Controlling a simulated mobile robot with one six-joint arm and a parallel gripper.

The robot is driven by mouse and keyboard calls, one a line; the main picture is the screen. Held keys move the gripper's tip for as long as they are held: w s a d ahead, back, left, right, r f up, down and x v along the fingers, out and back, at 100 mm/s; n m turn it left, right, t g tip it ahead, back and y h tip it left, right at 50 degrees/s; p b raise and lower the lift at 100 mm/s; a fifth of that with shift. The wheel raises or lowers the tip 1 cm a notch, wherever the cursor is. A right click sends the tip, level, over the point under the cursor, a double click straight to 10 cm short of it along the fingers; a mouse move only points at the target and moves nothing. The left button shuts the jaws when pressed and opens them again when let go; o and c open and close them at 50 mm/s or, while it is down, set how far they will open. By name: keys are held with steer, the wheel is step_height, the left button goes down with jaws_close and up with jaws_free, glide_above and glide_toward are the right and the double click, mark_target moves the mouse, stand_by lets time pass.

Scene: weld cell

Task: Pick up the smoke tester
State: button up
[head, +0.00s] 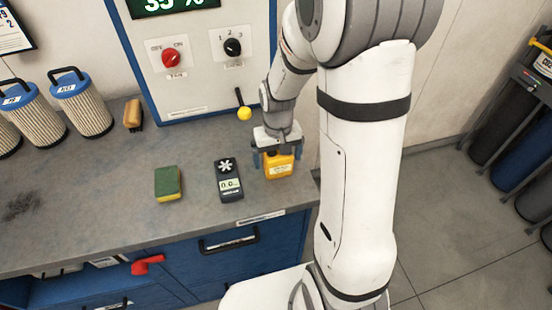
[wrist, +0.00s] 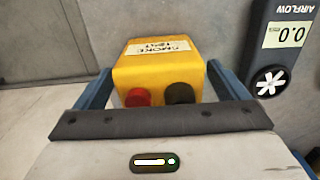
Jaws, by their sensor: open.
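The smoke tester is a yellow box (head: 279,166) standing on the grey bench near its right end. In the wrist view the yellow smoke tester (wrist: 160,67) shows a white label that reads upside down, a red button and a dark round part. My gripper (head: 270,158) is at the tester, and in the wrist view its blue fingers (wrist: 155,85) stand on either side of the box. The fingers are open, with a visible gap at the left side. My gripper's body hides part of the tester's near end in the wrist view.
A dark airflow meter (head: 229,180) lies just left of the tester. A green and yellow sponge (head: 168,183) lies further left. Several blue-topped filters (head: 82,103) and a brush (head: 133,113) stand at the back. A control panel (head: 200,60) with a yellow-knobbed lever (head: 244,113) rises behind.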

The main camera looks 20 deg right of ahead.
steer(key=shift+f, duration=0.45)
steer(key=shift+r, duration=0.1)
steer(key=c, duration=1.5)
